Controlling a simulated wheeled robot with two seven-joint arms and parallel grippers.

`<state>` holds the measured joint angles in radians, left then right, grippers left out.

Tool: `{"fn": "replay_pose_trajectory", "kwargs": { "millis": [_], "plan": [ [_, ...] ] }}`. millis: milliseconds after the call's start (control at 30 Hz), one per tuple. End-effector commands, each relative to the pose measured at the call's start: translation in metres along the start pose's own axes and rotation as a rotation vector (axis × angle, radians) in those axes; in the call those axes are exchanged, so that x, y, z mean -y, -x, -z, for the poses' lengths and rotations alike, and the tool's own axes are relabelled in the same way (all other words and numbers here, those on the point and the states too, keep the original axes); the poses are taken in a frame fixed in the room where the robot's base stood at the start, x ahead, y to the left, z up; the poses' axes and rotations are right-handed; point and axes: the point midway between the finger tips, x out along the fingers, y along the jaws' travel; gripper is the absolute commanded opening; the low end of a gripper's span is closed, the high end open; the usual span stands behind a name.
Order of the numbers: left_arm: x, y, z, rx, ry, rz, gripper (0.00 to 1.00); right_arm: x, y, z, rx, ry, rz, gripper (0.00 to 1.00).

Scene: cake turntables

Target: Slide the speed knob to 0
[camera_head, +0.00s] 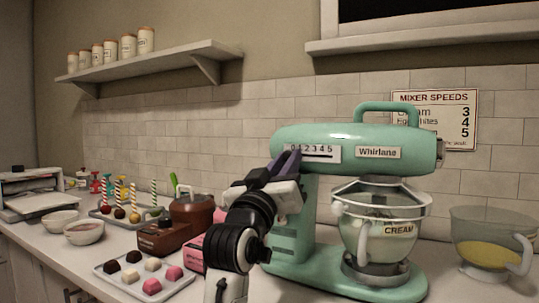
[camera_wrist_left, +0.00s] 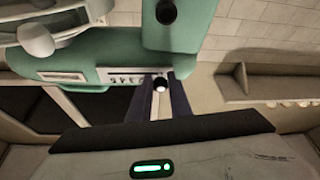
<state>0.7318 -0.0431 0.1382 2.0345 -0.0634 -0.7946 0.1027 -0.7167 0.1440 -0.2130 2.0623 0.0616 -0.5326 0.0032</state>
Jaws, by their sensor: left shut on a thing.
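The mint-green mixer (camera_head: 345,133) stands on the counter. Its white speed plate (camera_head: 318,153), with the digits 0 to 5 above a dark slot, is on the left of its head. My left gripper (camera_head: 287,160) is at the plate's left end, by the 0. In the left wrist view the speed plate (camera_wrist_left: 122,76) appears upside down. There the small round speed knob (camera_wrist_left: 160,84) shows between the two dark fingers of my left gripper (camera_wrist_left: 160,95), which are shut on it. In the head view the fingers hide the knob. My right gripper is not in view.
A glass bowl marked CREAM (camera_head: 382,228) sits under the mixer head. A jug of yellow liquid (camera_head: 490,245) stands at right. A mixer speeds sign (camera_head: 436,97) hangs behind.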

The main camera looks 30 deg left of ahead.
Motion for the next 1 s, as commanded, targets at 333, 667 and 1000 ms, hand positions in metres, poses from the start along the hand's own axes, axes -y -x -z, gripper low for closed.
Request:
{"fn": "replay_pose_trajectory", "kwargs": {
  "millis": [333,667,1000],
  "plan": [
    [-0.005,-0.004,-0.003,0.002,0.009,-0.015,0.0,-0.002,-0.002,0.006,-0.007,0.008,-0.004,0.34],
    [-0.005,-0.004,-0.003,0.002,0.008,-0.014,0.34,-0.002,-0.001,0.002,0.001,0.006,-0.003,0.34],
    [-0.005,0.023,-0.004,0.002,0.008,-0.015,0.34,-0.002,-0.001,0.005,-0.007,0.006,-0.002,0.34]
  ]
}}
